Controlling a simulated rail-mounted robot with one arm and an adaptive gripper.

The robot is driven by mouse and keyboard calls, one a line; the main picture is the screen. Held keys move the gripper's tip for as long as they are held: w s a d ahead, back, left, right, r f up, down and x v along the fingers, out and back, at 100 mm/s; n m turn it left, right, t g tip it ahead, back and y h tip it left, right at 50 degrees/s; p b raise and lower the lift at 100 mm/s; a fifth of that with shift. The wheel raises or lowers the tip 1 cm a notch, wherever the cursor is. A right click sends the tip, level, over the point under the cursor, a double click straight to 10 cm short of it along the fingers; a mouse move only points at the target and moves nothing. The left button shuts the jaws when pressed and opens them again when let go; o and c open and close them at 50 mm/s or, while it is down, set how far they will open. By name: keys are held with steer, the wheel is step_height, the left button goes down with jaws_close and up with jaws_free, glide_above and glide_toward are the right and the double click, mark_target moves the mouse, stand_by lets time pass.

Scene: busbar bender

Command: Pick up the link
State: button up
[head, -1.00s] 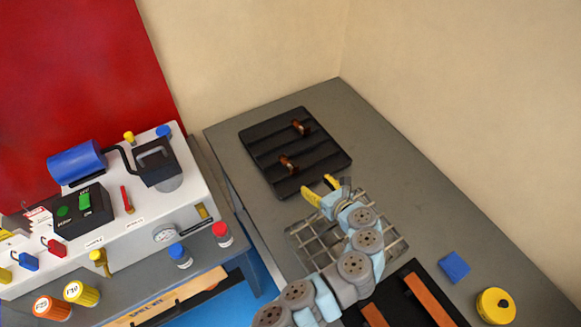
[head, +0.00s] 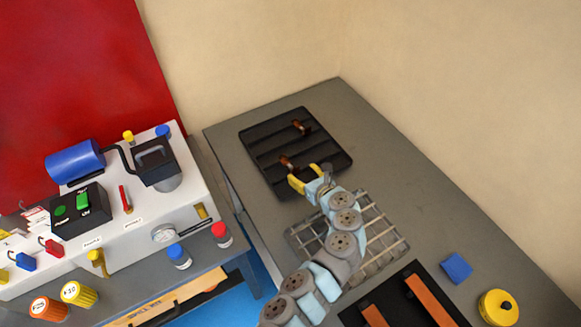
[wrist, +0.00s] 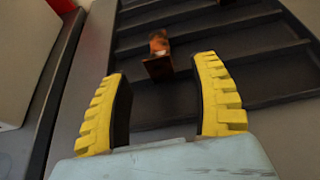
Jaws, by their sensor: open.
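Two small copper-brown links lie in the black slotted tray (head: 318,147). The nearer link (head: 287,162) is in the tray's lower left part, and the farther link (head: 302,127) is near its top. My gripper (head: 305,180) is open and empty, with yellow fingers over the tray's near edge, close to the nearer link. In the wrist view a link (wrist: 158,62) stands between and just beyond the open fingertips (wrist: 163,75), apart from both. Its lower part looks like a flat brown plate.
A wire rack (head: 375,235) lies under my arm. A black tray with copper bars (head: 430,298), a blue block (head: 457,267) and a yellow round container (head: 498,306) are at right. A white machine (head: 130,215) stands at left. The grey bench (head: 400,170) right of the slotted tray is clear.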

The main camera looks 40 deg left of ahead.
mark_target(296, 169)
steer(key=shift+b+x, duration=0.4)
steer(key=shift+x, duration=1.55)
steer(key=shift+s+r, duration=0.15)
jaws_close()
